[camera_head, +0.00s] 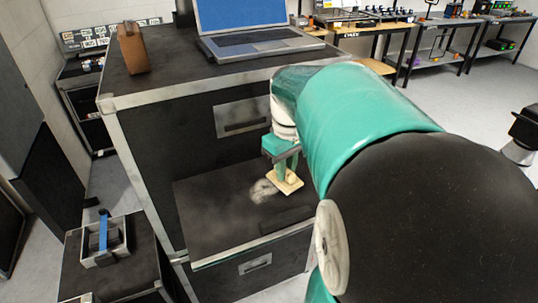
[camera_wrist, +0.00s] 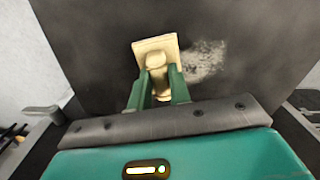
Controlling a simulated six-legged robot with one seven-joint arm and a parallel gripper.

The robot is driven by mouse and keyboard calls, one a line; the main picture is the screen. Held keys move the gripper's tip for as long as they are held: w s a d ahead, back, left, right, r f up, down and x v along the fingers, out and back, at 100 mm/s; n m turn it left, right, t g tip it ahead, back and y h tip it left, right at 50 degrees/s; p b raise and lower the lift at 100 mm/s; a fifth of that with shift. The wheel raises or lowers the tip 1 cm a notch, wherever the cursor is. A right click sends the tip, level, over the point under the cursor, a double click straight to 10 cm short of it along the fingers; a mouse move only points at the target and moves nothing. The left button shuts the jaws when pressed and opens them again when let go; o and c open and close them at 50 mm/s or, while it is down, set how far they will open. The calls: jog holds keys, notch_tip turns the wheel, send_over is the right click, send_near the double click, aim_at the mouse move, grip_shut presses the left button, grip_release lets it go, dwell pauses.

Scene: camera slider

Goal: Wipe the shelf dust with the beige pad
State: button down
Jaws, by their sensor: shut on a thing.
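The beige pad (camera_head: 287,183) has a knob-like handle and is low over the dark shelf (camera_head: 215,215). My gripper (camera_head: 288,168) is shut on the pad's handle, its green fingers on either side. In the wrist view, the pad (camera_wrist: 150,50) lies beyond the fingertips of my gripper (camera_wrist: 160,82). The pale dust patch (camera_head: 262,190) is just left of the pad in the head view. In the wrist view the dust (camera_wrist: 205,60) is just right of the pad. The pad appears to be at the shelf surface, but I cannot tell whether it touches. Any dust under the pad is hidden.
A laptop (camera_head: 255,35) and a brown block-like object (camera_head: 132,48) stand on the cabinet top above the shelf. A dark bar-like piece (camera_head: 287,219) lies near the shelf's front right. A lower box at left carries a tray (camera_head: 98,240) with a blue-handled item.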

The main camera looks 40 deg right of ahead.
jog(key=shift+f, duration=0.6)
jog(key=shift+a, duration=0.1)
jog(key=shift+w+a+r, duration=0.1)
jog(key=shift+w+a, duration=0.2)
jog(key=shift+a, duration=0.65)
jog(key=shift+w+a+r, duration=0.1)
jog(key=shift+w+a, duration=0.2)
jog(key=shift+a, duration=0.6)
jog(key=shift+w+a+f, duration=0.1)
jog(key=shift+w+a, duration=0.1)
jog(key=shift+a, duration=0.45)
jog(key=shift+w+a+f, duration=0.1)
jog(key=shift+w+a, duration=0.05)
jog(key=shift+a, duration=0.55)
jog(key=shift+w+a, duration=0.2)
jog(key=shift+a, duration=0.45)
